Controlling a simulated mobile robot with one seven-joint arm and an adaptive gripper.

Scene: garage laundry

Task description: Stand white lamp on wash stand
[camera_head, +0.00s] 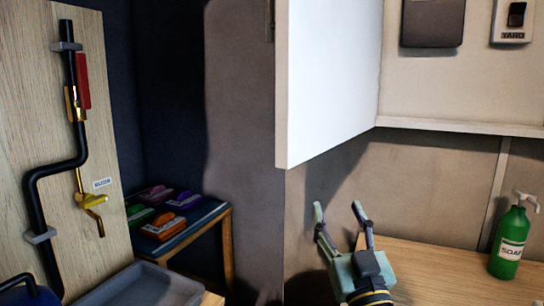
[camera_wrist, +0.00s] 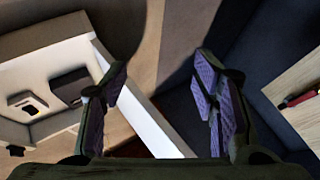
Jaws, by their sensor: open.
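I see no white lamp in either view. My gripper (camera_head: 337,208) is in the lower middle of the head view, raised in front of the brown wall, beside the left end of a wooden counter top (camera_head: 440,268). Its fingers are spread with nothing between them. In the wrist view the two fingers with purple pads (camera_wrist: 160,70) stand apart and empty. I cannot tell for sure which surface is the wash stand. A grey basin (camera_head: 140,288) shows at the bottom left, partly cut off by the frame.
A white panel (camera_head: 325,85) hangs above my gripper; its edge also crosses the wrist view (camera_wrist: 145,110). A green soap bottle (camera_head: 510,245) stands on the counter's right. A small table (camera_head: 230,255) holds several coloured items. A board at left carries a black pipe (camera_head: 68,100).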

